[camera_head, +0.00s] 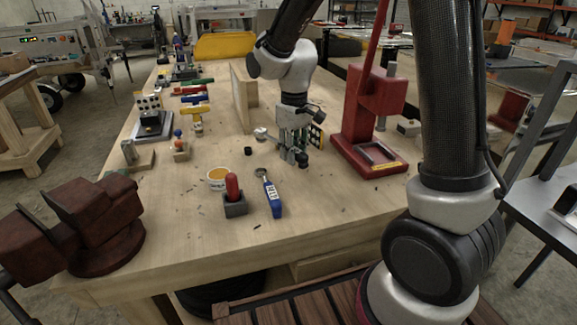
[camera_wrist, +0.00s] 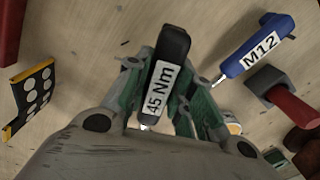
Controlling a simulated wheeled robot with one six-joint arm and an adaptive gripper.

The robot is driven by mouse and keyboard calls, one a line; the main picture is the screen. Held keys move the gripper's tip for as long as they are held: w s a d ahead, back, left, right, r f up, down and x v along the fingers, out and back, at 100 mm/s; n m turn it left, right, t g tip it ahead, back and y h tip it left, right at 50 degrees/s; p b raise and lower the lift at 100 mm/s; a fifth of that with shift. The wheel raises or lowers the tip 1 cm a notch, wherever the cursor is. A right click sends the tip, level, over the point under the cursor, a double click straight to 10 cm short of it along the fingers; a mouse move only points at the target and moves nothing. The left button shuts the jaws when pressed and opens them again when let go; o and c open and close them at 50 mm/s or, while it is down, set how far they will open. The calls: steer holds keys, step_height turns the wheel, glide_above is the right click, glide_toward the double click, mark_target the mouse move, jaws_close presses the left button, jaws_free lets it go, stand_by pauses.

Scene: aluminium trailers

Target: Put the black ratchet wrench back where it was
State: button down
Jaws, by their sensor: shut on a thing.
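The black ratchet wrench (camera_wrist: 166,75) carries a white label reading "45 Nm" in the wrist view. My gripper (camera_wrist: 162,95) is shut on it, with the green and grey fingers on both sides of its handle. In the head view my gripper (camera_head: 292,150) is low over the middle of the wooden workbench (camera_head: 190,250); the wrench is mostly hidden there. I cannot tell whether the wrench touches the bench. A blue tool labelled "M12" (camera_head: 271,196) lies on the bench nearer the front, and also shows in the wrist view (camera_wrist: 255,48).
A red press (camera_head: 362,130) stands right of my gripper, and a dotted yellow-black board (camera_wrist: 32,98) is close by. An upright wooden panel (camera_head: 240,100) stands behind.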

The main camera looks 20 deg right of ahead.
mark_target(293, 177)
steer(key=shift+f, duration=2.7)
steer(key=c, duration=1.2)
jaws_free()
steer(key=shift+f, duration=0.1)
